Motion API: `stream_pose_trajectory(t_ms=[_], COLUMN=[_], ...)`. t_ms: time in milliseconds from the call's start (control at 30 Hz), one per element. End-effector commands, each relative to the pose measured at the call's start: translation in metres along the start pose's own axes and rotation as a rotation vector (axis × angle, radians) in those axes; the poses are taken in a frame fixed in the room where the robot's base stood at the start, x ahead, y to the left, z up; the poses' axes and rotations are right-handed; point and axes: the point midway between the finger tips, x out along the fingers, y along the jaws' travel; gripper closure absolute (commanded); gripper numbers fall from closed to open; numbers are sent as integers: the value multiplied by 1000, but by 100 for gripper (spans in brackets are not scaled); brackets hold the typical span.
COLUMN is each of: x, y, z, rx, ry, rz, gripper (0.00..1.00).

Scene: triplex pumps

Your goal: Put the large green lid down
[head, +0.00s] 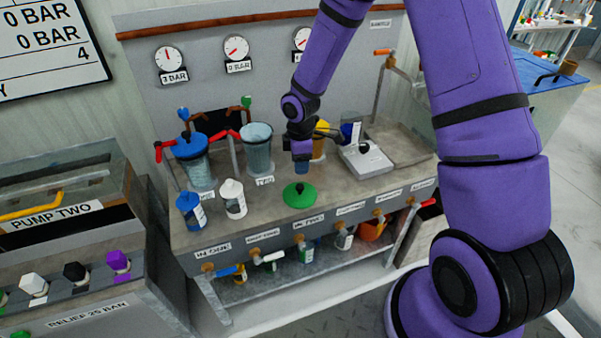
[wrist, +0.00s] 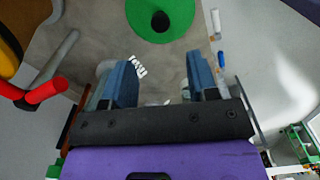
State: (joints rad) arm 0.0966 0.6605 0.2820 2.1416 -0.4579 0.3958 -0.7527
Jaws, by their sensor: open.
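The large green lid (head: 300,194), a round disc with a black knob, lies flat on the grey bench top near its front edge. In the wrist view the green lid (wrist: 163,17) shows at the top, cut off by the frame, apart from the fingertips. My gripper (head: 301,165) hangs over the bench behind the lid in the head view. Its two blue fingers (wrist: 160,88) are spread with no object between them.
A blue-lidded clear vessel (head: 196,165) and an open clear vessel (head: 257,150) stand at the back left. A blue bottle (head: 190,210) and a white bottle (head: 232,198) stand in front. A yellow-topped vessel (head: 320,136) and a white tray (head: 366,160) are right of my gripper.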

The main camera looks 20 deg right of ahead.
Motion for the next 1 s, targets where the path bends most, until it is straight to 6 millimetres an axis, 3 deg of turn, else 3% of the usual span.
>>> stream_pose_trajectory(t_ms=[100,367,467,733,1000], x=[-12,-21,-36,-127,-216], y=[0,0,0,-14,-51], z=[0,1,4,31,60], rx=[0,3,32,243,494], ry=[0,-1,-9,-37,-18], rz=[1,3,19,118,215], gripper=[46,46,46,46,46])
